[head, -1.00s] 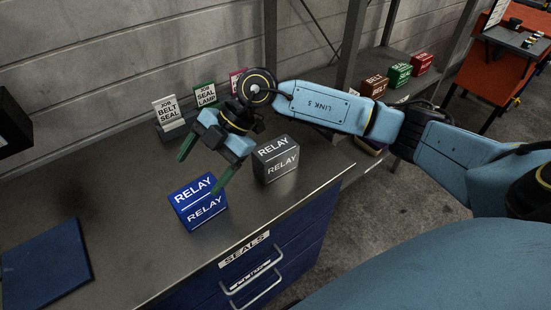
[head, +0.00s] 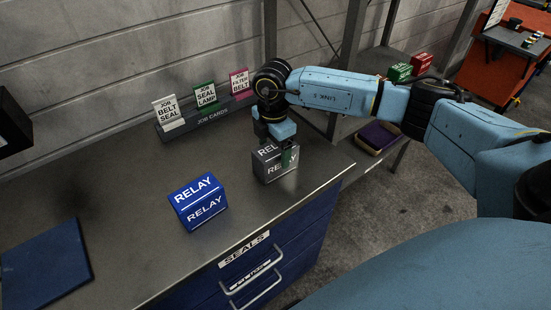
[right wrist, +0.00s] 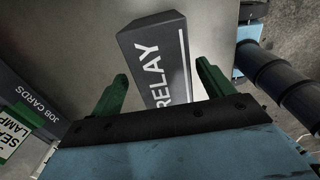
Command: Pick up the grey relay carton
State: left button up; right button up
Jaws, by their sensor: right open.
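The grey relay carton (head: 268,167) stands on the metal counter near its right end. In the right wrist view the same grey carton (right wrist: 155,60) shows its lettered top, with its near end between the fingers or just ahead of them. In the right wrist view both green fingers of the right gripper (right wrist: 158,88) are spread wide, one on each side of the carton. My left gripper is not in view.
A blue relay carton (head: 198,203) stands left of the grey one. A job card rack (head: 212,117) with several cards runs along the wall behind. A blue mat (head: 45,265) lies at the left. A dark post rises behind my right arm.

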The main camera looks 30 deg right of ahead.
notch_tip(320, 180, down, 5)
jog(key=shift+s+d+f, duration=0.15)
jog(key=c, duration=1.1)
